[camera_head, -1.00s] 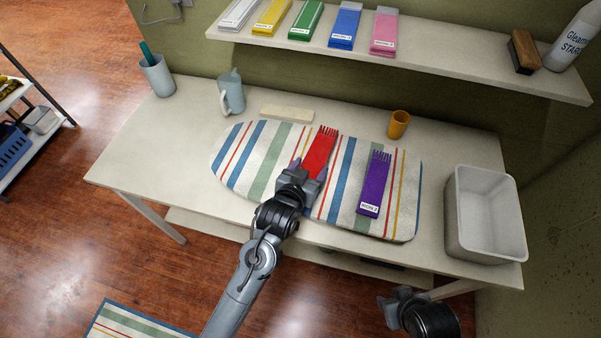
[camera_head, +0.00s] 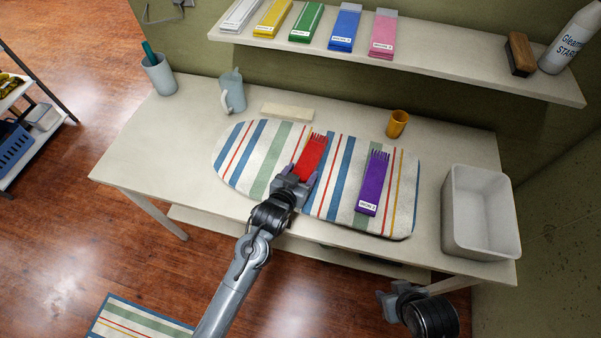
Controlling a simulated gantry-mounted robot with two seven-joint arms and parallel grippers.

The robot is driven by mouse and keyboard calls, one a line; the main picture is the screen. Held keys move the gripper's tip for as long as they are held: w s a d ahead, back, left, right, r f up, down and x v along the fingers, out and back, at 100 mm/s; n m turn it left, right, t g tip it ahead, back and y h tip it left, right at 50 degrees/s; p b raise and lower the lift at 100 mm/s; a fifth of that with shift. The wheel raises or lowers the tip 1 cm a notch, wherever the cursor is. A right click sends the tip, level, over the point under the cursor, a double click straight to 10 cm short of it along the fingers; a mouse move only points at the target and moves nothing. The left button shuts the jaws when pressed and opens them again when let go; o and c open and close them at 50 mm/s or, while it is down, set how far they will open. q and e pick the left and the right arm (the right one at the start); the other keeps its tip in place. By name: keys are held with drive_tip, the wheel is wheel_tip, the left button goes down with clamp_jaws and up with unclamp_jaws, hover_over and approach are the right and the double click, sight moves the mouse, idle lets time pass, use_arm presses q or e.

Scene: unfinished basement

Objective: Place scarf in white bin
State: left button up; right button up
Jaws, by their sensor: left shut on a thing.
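A folded red scarf (camera_head: 311,155) with a fringed far end lies over the striped ironing board (camera_head: 342,177). My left gripper (camera_head: 296,181) is shut on its near end and hides that part. I cannot tell whether the scarf is lifted off the board. A folded purple scarf (camera_head: 373,184) with a white label lies on the board to the right. The white bin (camera_head: 456,228) stands at the table's right end, and its visible inside looks empty. My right gripper (camera_head: 386,299) is low at the front right, away from both scarves; its fingers are unclear.
A mug (camera_head: 233,95), a cup with a teal item (camera_head: 158,76) and a pale block (camera_head: 287,112) stand behind the board. An orange cup (camera_head: 397,124) stands back right. A shelf (camera_head: 462,70) with folded scarves, a brush (camera_head: 520,54) and a bottle (camera_head: 568,42) overhangs the table.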

use_arm(q)
drive_tip(key=o, duration=1.2)
drive_tip(key=shift+f, duration=0.1)
drive_tip(key=shift+f+b, duration=0.15)
drive_tip(key=shift+b, duration=0.35)
drive_tip(key=b+v, duration=0.2)
drive_tip(key=v, duration=0.9)
drive_tip(key=s+a+f+g+y, duration=0.1)
drive_tip(key=s+a+f, duration=0.1)
drive_tip(key=s+a, duration=0.1)
drive_tip(key=s+a+f+n+g+y, duration=0.1)
drive_tip(key=s+a+f+g, duration=0.1)
drive_tip(key=s+a+f, duration=0.1)
drive_tip(key=s+a+f+g+y, duration=0.1)
drive_tip(key=s+a+f, duration=0.1)
drive_tip(key=s+a, duration=0.3)
drive_tip(key=shift+s+f+n+g, duration=0.15)
drive_tip(key=shift+s+n+g, duration=0.15)
drive_tip(key=shift+n, duration=0.1)
drive_tip(key=s+a+f+n+g+y, duration=0.1)
drive_tip(key=s+a+g+y, duration=0.1)
drive_tip(key=s+a+g, duration=0.2)
drive_tip(key=s+a, duration=0.3)
drive_tip(key=s, duration=0.4)
drive_tip(key=shift+a+f, duration=0.25)
drive_tip(key=shift+f, duration=0.05)
